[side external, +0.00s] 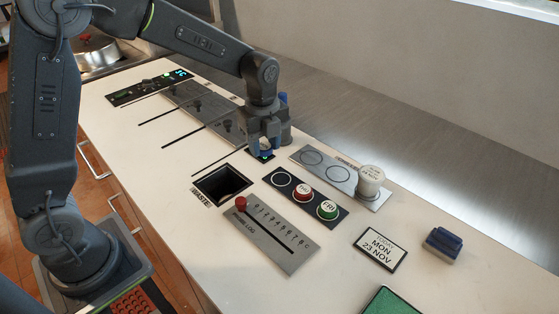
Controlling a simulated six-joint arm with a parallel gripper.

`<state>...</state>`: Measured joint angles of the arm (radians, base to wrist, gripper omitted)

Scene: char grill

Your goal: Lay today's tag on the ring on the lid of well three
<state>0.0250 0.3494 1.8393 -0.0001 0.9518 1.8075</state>
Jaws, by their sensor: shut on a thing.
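My gripper (264,147) points down and is shut on a small blue tag (265,145), mostly hidden by the fingers. It is over or just above a small dark plate with a green light (262,157); I cannot tell whether they touch. The dark tag holder (314,203) has an empty ring at left, a red tag (302,191) and a green tag (327,210) reading FRI. A sign (380,248) reads MON 23 NOV. Grey lids with dark knobs lie behind left, including the one nearest my gripper (228,127). Its ring is too small to make out.
A waste opening (222,184) and a slider panel with a red knob (275,239) lie in front. A white labelled container (371,179) stands on a ringed metal plate (322,166). A blue block (443,243) and green tray (390,303) are at right.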

